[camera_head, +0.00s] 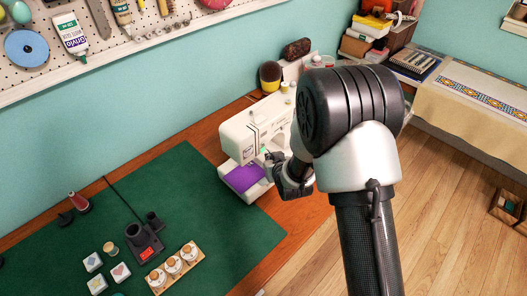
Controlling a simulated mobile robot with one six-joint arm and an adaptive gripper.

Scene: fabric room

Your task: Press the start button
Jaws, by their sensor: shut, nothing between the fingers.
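A white sewing machine (240,132) stands on the wooden table beside the green mat, with a purple cloth (243,178) on its bed. A small green spot (264,150) shows on the front of the machine, close to my fingertips. It may be the start button, but it is too small to be sure. My gripper (273,159) is shut and empty at the front of the machine. I cannot tell whether it touches the machine. My arm hides the right part of the machine.
A green mat (195,215) covers much of the table. On it are a black holder (146,245) with a red display, a wooden rack (175,270) of jars and several small white blocks. A pegboard hangs above.

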